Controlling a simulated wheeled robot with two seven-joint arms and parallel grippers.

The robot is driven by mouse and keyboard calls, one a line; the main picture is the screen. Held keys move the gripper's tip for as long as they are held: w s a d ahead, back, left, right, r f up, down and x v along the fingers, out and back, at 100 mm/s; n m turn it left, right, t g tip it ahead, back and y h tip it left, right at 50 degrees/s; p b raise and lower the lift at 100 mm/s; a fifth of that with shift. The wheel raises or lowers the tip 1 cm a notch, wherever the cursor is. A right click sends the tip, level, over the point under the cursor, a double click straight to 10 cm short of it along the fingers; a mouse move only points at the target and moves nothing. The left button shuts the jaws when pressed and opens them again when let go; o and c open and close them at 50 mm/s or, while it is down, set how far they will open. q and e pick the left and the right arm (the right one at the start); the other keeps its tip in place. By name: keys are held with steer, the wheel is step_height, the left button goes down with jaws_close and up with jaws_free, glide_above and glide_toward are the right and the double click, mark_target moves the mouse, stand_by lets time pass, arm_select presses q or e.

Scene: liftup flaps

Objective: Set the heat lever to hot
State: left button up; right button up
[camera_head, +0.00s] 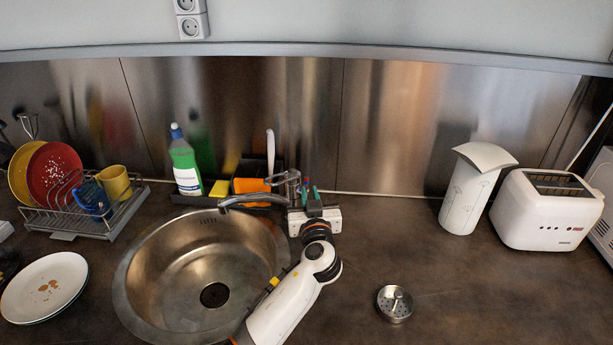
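The chrome faucet (240,200) stands at the back right of the round steel sink, with its spout reaching left over the bowl. Its heat lever (284,178) appears at the top of the faucet body, where red and blue marks show close by. The faucet base is partly hidden by the gripper.
The sink (160,260) is empty. Behind it stand a green soap bottle (186,165) and a caddy with sponges. A dish rack (85,215) is left; a white canister (467,195), toaster (545,212) and strainer (394,304) are right. The counter between is clear.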

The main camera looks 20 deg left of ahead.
mark_target(307, 180)
arm_select(q)
steer(key=p+x, duration=0.1)
steer(key=x, duration=0.6)
steer(key=shift+w, duration=0.1)
steer(key=shift+a, duration=0.1)
jaws_close()
